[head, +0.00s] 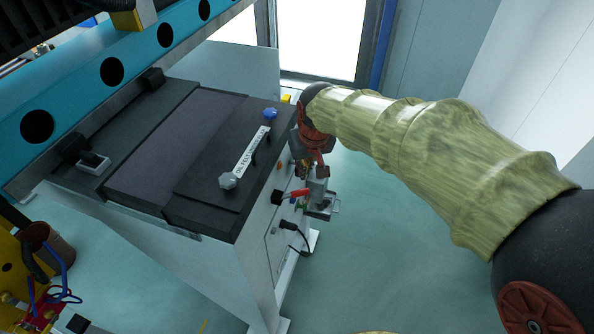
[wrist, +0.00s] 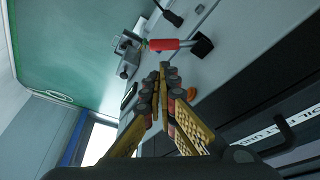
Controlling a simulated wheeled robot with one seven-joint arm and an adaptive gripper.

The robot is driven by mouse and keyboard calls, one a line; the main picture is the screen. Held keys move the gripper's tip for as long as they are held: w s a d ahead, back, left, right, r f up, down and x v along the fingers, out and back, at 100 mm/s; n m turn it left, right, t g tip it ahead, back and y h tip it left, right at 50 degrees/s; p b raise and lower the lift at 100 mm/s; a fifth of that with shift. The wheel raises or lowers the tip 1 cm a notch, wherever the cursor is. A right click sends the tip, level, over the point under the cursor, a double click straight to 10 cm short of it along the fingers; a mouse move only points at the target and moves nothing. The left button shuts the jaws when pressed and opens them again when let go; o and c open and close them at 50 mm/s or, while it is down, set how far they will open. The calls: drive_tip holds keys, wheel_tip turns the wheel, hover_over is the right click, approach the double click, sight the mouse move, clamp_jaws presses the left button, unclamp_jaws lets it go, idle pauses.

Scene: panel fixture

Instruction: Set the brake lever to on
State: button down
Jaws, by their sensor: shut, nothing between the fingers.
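The lever with a red grip (head: 300,193), which I take for the brake lever, sticks out from the side of the dark-topped cabinet, beside a grey metal bracket (head: 320,198). In the wrist view its red grip (wrist: 163,44) lies across the picture, with a black piece (wrist: 202,45) at its right end. No on or off mark can be read. My gripper (wrist: 162,72) has its yellow fingers together, just below the red grip in the wrist view, apparently apart from it. In the head view my gripper (head: 303,168) is partly hidden by my wrist.
The cabinet top (head: 200,150) carries a blue knob (head: 270,113), a grey knob (head: 228,181) and a white label strip. A black handle or plug (head: 289,226) with a cable hangs below the lever. A round orange part (wrist: 191,93) sits near my fingers. The floor right of the cabinet is clear.

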sight(297, 194)
drive_tip(key=w+x, duration=0.1)
drive_tip(key=x, duration=0.8)
drive_tip(key=shift+p, duration=0.35)
